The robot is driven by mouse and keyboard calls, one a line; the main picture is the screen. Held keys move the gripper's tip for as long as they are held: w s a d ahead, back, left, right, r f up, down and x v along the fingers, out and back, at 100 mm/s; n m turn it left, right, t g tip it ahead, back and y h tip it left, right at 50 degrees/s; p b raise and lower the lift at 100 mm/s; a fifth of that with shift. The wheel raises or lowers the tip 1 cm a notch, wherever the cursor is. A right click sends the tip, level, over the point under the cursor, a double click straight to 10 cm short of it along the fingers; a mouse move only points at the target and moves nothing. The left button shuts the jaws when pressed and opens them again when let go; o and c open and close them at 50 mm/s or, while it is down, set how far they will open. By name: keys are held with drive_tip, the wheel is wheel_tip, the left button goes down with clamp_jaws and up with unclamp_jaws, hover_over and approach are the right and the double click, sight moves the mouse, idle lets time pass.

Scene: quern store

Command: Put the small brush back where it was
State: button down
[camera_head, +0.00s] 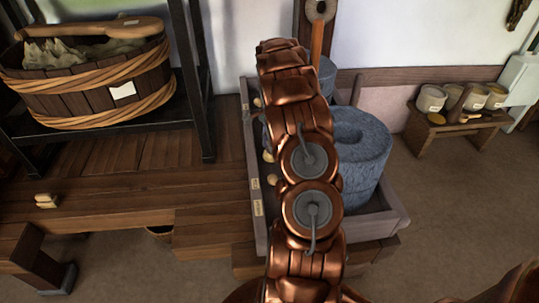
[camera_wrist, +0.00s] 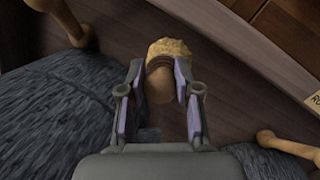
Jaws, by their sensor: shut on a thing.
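The small brush (camera_wrist: 168,48) has pale yellow bristles, a dark banded collar and a tan rounded handle. It shows in the wrist view between the fingers of my gripper (camera_wrist: 163,75), which is shut on it with the bristles pointing away from the palm. The brush is over or near the brown wooden floor of the trough; I cannot tell whether it touches. In the head view my copper arm reaches over the trough (camera_head: 387,218) and hides the gripper and brush.
The grey quern stone (camera_head: 365,170) stands in the trough, with grey stone also beside my gripper. Wooden pegs (camera_wrist: 285,143) and (camera_wrist: 68,22) flank the gripper. A labelled trough wall (camera_wrist: 245,50) runs close by. A bucket (camera_head: 95,90) and a bench with pots (camera_head: 447,128) stand apart.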

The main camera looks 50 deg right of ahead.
drive_tip(key=shift+f, duration=2.5)
drive_tip(key=shift+f, duration=0.15)
drive_tip(key=c, duration=0.8)
unclamp_jaws()
drive_tip(key=v, duration=1.2)
drive_tip(key=shift+r, duration=0.25)
